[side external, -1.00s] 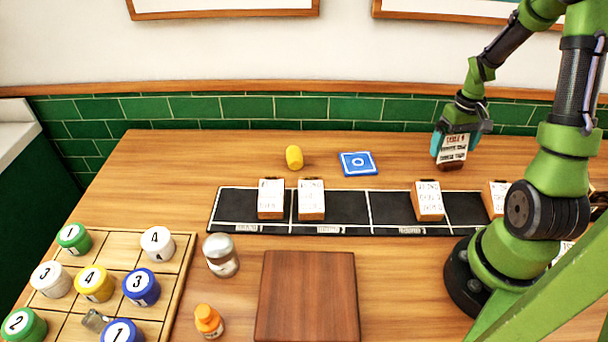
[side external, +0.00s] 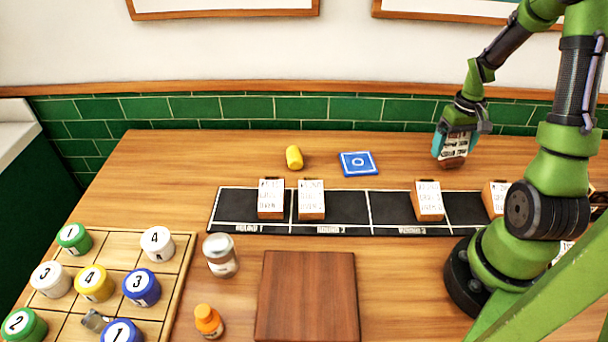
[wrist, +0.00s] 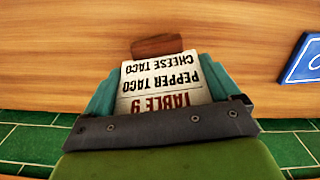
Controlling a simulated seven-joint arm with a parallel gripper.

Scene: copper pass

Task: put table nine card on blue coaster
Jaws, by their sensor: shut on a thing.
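My gripper (side external: 453,147) is shut on the table nine card (side external: 453,160), at the back right of the table. In the wrist view the card (wrist: 162,84) reads "TABLE 9", "PEPPER TACO", "CHEESE TACO" upside down, with its brown wooden block (wrist: 157,46) sticking out beyond the fingers. The blue coaster (side external: 358,163), with a white ring, lies flat and bare on the table to the left of my gripper. Part of it shows at the right edge of the wrist view (wrist: 303,62). I cannot tell whether the block touches the table.
A black rail (side external: 347,207) with several other cards runs in front of the coaster. A wooden board (side external: 306,296), jars and a tray of numbered pots (side external: 113,262) are nearer. Bare table separates card and coaster.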

